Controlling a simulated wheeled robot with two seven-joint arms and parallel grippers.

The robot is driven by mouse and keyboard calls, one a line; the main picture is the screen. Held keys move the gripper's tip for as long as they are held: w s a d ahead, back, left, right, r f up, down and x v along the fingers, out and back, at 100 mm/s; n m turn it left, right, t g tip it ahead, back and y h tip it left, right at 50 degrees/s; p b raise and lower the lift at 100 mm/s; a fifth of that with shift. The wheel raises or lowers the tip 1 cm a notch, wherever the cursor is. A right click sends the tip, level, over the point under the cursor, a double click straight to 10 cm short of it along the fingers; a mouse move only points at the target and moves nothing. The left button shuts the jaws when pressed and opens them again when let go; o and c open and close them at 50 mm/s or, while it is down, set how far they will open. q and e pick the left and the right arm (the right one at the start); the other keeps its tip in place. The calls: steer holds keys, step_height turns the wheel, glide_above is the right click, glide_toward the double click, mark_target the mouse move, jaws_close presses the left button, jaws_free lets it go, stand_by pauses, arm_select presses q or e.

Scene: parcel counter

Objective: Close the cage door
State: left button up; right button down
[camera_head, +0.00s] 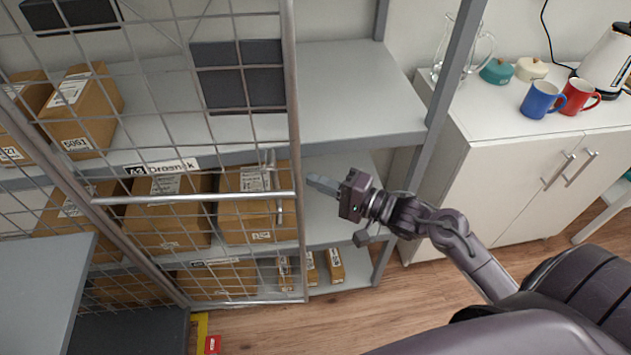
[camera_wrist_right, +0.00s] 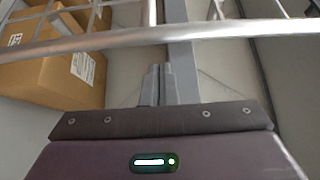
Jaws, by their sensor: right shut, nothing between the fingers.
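The cage door (camera_head: 297,150) is a wire-mesh panel with a grey tube frame and a horizontal bar. It stands in front of the shelf at the left half of the head view. A vertical handle (camera_head: 278,190) sits near its right edge. My right gripper (camera_head: 312,182) is shut and empty, just right of the door's edge post at handle height; whether it touches the post I cannot tell. In the right wrist view the closed fingers (camera_wrist_right: 158,80) point toward a door bar (camera_wrist_right: 120,42) crossing the picture. My left gripper is not in view.
Grey shelves (camera_head: 345,110) behind the door hold several cardboard boxes (camera_head: 255,225). A shelf post (camera_head: 440,85) stands right of my gripper. A white cabinet (camera_head: 510,180) with mugs, a jug and a kettle is at the right. A grey surface (camera_head: 40,290) is at lower left.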

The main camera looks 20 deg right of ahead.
steer(key=x, duration=0.8)
steer(key=shift+d, duration=0.1)
